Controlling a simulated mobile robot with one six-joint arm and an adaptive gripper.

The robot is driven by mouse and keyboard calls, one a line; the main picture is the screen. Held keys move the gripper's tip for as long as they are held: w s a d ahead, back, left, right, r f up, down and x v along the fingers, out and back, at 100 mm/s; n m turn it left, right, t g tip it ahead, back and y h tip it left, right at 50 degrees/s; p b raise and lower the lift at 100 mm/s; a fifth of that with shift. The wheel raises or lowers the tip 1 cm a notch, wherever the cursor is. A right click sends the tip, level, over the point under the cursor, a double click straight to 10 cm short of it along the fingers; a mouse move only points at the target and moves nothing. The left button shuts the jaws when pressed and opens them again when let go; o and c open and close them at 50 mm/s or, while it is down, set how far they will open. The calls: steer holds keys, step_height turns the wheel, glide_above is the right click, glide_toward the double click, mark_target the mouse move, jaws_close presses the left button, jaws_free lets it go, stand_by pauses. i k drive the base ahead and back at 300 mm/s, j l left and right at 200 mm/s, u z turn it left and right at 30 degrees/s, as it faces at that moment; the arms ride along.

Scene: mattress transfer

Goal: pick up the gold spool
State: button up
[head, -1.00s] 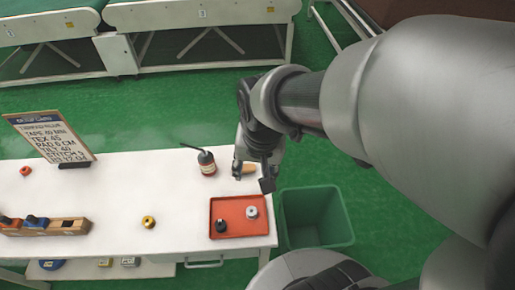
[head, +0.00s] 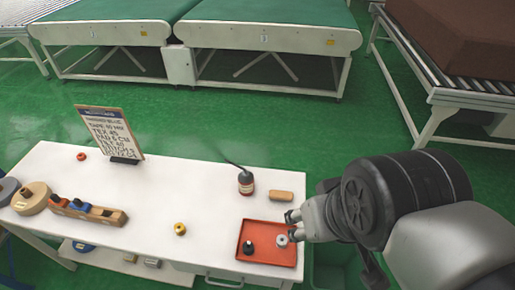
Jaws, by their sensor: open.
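The gold spool (head: 180,229) stands alone on the white table (head: 150,195), left of the red tray, with clear tabletop around it. My gripper (head: 291,227) is open at the right end of the table, over or beside the right part of the red tray (head: 268,261). It is well to the right of the gold spool and apart from it. A silver-grey spool (head: 282,240) sits in the tray very close to my fingertips; I cannot tell whether they touch.
A black item (head: 248,247) is also in the tray. A dark bottle with a thin spout (head: 246,183) and a tan block (head: 288,195) stand behind it. A wooden holder (head: 88,211), a sign (head: 110,132) and a red ring (head: 81,156) are at left. A green bin (head: 335,265) is below right.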

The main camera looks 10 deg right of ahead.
mark_target(179, 227)
steer(key=i+j+z, duration=0.1)
steer(key=j+z, duration=0.2)
steer(key=j, duration=0.85)
steer(key=j+z, duration=0.3)
steer(key=j, duration=0.85)
